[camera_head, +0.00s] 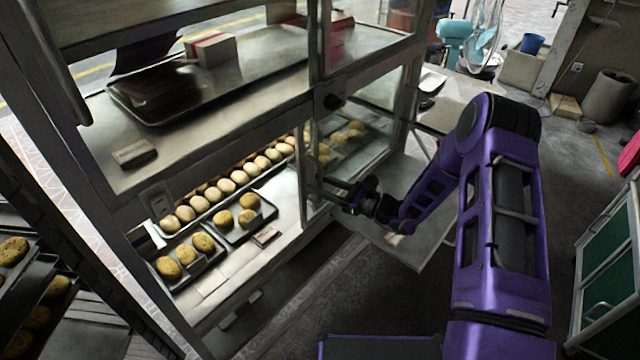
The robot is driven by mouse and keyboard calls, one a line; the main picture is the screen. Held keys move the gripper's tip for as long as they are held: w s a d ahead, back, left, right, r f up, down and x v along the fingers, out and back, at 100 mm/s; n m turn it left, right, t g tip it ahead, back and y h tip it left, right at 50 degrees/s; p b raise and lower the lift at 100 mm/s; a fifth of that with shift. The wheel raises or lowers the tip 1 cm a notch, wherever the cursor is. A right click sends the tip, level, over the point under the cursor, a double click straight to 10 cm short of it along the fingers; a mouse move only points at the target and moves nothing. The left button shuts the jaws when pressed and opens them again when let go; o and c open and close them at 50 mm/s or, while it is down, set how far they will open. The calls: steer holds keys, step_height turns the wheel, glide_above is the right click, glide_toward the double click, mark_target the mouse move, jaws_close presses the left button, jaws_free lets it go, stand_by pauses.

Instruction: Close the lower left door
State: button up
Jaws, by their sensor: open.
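A metal display cabinet (215,120) stands at left and centre, with its lower left opening uncovered. Trays of buns (235,178) and yellow pastries (203,242) show inside. A glass-paned door with an upright metal edge (303,175) stands at the right side of this opening; it looks slid to the right, though its full outline is hard to make out. My gripper (328,190) is open, just right of this upright edge, near the glass. The fingertips are small and dark, so I cannot tell whether they touch the door.
A grey flat panel (425,240) lies low beneath my forearm. A rack with pastries (30,290) stands at far left. Dark floor between the cabinets is clear.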

steer(key=shift+w+a, duration=0.15)
jaws_close()
stand_by(1.4)
